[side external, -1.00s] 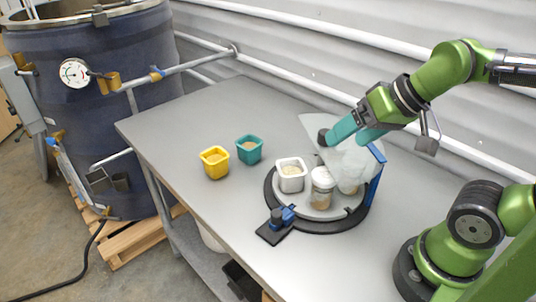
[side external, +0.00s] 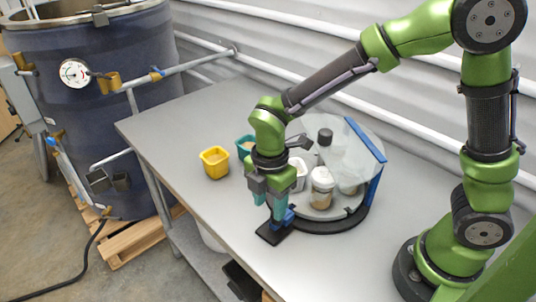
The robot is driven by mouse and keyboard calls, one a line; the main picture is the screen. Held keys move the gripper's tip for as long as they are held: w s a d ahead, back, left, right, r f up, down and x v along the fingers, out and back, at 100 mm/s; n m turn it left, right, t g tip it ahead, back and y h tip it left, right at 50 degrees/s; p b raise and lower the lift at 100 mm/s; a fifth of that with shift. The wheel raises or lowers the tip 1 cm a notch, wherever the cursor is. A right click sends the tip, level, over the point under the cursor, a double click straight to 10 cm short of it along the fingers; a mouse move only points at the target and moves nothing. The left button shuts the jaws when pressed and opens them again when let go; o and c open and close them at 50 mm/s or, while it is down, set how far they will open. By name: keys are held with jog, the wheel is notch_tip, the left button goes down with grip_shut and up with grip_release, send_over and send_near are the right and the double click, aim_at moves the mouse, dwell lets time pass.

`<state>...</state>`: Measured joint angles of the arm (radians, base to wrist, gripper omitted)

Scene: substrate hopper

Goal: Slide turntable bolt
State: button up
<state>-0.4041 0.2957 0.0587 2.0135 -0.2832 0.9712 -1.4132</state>
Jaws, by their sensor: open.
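The turntable (side external: 336,227) has a black ring base on the grey bench. Its bolt (side external: 288,216) is a small blue piece on a black plate (side external: 268,236) at the ring's front left. My gripper (side external: 269,203) points down at the bolt with its teal fingers apart. The fingers hide part of the bolt, and I cannot tell whether they touch it. A clear round lid (side external: 350,150) with a dark knob (side external: 325,136) and a blue bar (side external: 366,139) stands tilted up over the back of the turntable.
A jar with a white lid (side external: 322,185) and a white cup (side external: 299,172), partly hidden, stand on the turntable. A yellow cup (side external: 215,163) and a teal cup (side external: 243,146), partly hidden by my arm, stand to the left.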

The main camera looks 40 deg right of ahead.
jog(key=shift+d, duration=0.5)
jog(key=shift+d+f, duration=0.35)
jog(key=shift+f, duration=0.4)
jog(key=shift+d+f, duration=0.3)
jog(key=shift+f, duration=1.45)
jog(key=c, duration=0.7)
